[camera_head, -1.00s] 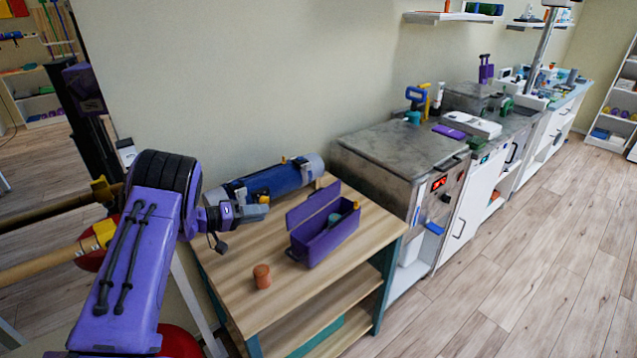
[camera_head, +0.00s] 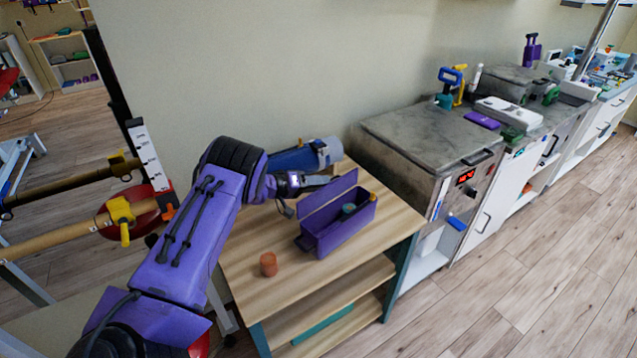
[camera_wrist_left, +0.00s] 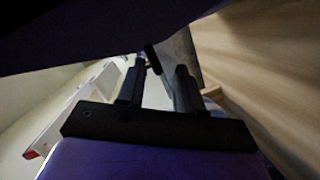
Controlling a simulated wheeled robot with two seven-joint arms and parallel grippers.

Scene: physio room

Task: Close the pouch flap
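The purple pouch (camera_head: 345,232) is a long box on the wooden table, with its flap (camera_head: 328,200) standing up along the back edge, so it is open. A teal and a yellow item show inside. My left gripper (camera_head: 318,182) is just behind the raised flap, near its upper left edge; I cannot tell whether they touch. In the left wrist view the two fingers (camera_wrist_left: 157,85) stand apart with a gap and nothing clearly between them. A dark purple surface fills the top there; I cannot tell what it is. My right gripper is out of view.
An orange-brown cylinder (camera_head: 268,264) stands on the table (camera_head: 375,235), left of the pouch. A blue roll (camera_head: 300,158) lies at the back by the wall, close to my left gripper. A grey-topped cabinet (camera_head: 425,135) stands to the right. The table's front is clear.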

